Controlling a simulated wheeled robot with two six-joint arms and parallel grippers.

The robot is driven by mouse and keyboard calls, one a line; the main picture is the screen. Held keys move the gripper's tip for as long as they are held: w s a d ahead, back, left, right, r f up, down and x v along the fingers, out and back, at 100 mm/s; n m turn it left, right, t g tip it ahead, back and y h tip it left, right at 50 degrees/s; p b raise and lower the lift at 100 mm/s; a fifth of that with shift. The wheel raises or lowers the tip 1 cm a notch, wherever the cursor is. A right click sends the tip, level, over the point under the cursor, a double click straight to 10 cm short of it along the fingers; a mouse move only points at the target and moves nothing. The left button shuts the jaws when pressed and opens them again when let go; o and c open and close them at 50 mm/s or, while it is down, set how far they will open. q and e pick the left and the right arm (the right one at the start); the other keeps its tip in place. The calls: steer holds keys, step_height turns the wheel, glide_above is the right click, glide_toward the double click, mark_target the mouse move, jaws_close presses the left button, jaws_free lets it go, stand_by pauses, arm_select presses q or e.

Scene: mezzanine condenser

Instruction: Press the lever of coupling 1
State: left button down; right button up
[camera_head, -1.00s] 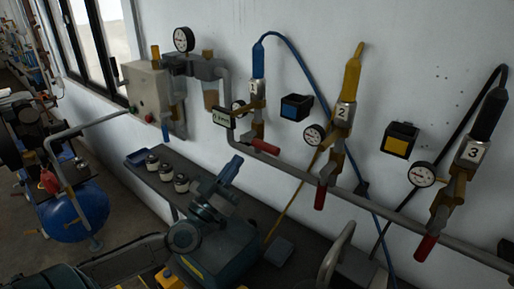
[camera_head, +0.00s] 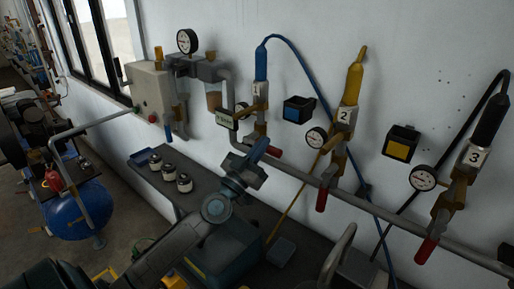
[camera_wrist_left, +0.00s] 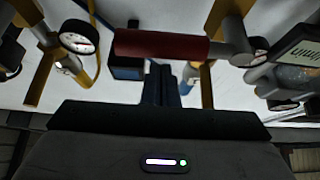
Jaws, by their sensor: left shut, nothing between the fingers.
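Coupling 1 (camera_head: 260,92) is on the wall pipe, labelled "1", with a blue connector and hose on top. Its lever has a red handle (camera_head: 273,151), partly hidden behind my left gripper (camera_head: 261,147) in the head view. In the left wrist view the red handle (camera_wrist_left: 160,45) lies crosswise just beyond the fingertips of my left gripper (camera_wrist_left: 163,75). The fingers are shut and empty. I cannot tell whether they touch the handle. My right gripper is not in view.
Coupling 2 (camera_head: 344,115) and coupling 3 (camera_head: 475,157) hang to the right on the same pipe (camera_head: 388,211), each with a red lever and gauge. A grey control box (camera_head: 150,92) is left of coupling 1. Several small jars (camera_head: 168,173) stand on the shelf below.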

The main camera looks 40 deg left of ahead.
arm_select(q)
steer(key=shift+f, duration=0.4)
steer(key=shift+f, duration=0.1)
steer(key=shift+f+m+h+b, duration=0.2)
steer(key=shift+m+h+b, duration=0.2)
steer(key=shift+m+b, duration=0.2)
